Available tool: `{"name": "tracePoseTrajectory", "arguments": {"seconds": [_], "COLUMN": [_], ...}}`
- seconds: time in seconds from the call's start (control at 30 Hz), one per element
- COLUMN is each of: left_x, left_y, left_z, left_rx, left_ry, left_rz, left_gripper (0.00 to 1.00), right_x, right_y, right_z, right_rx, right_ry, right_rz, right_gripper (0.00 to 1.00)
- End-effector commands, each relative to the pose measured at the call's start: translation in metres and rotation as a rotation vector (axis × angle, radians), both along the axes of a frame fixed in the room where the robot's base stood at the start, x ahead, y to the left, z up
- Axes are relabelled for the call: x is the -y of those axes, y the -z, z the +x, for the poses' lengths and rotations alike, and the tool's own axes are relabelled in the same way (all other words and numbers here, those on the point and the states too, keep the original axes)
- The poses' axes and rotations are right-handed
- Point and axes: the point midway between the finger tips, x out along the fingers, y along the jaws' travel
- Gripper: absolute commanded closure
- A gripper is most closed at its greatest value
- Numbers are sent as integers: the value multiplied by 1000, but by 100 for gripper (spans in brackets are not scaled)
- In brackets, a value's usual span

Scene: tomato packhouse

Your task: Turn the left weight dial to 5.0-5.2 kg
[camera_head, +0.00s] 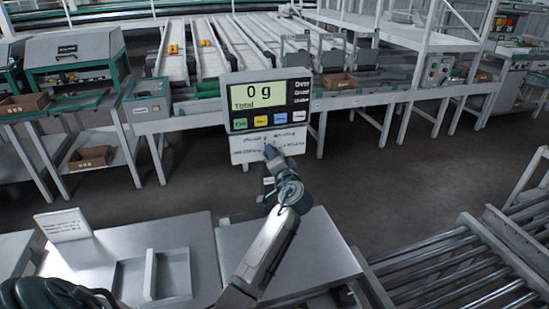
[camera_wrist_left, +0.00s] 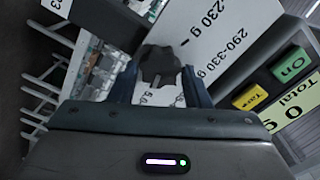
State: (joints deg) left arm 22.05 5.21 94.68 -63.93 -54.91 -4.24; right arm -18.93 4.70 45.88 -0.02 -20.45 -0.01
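The left weight dial is a black lobed knob (camera_wrist_left: 158,66) on a white printed panel (camera_head: 290,138) below the scale display. My left gripper (camera_head: 270,152) is at this panel in the head view and hides the dial there. In the left wrist view, the blue fingers of my left gripper (camera_wrist_left: 160,88) stand on either side of the knob, with narrow gaps seeming to show. Part of a scale reading "5.0" (camera_wrist_left: 158,97) shows between the fingers. The dial's exact setting cannot be read. My right gripper is not in view.
The scale display (camera_head: 265,98) reads "0 g Total", with coloured buttons below. Conveyor lanes (camera_head: 228,45) run behind it. A steel table (camera_head: 185,235) and a roller conveyor (camera_head: 465,270) stand in front. Open floor (camera_head: 400,175) lies to the right of the panel.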

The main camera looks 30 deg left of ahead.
Motion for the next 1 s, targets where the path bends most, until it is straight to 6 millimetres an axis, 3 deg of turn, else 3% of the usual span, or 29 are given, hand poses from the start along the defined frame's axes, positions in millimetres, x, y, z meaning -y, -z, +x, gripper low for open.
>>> {"name": "tracePoseTrajectory", "arguments": {"seconds": [0.1,0.47,0.8,1.0], "left_x": [0,6,56,76], "left_y": [0,2,4,2], "left_z": [0,-4,-47,-64], "left_rx": [0,1,2,0], "left_ry": [0,1,1,1], "left_rz": [0,-3,-7,-3], "left_gripper": [38,38,38,38], "right_x": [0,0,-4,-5], "right_y": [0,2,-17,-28], "right_z": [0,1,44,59], "right_rx": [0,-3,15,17], "right_ry": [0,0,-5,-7], "right_rz": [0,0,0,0], "right_gripper": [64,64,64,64]}}
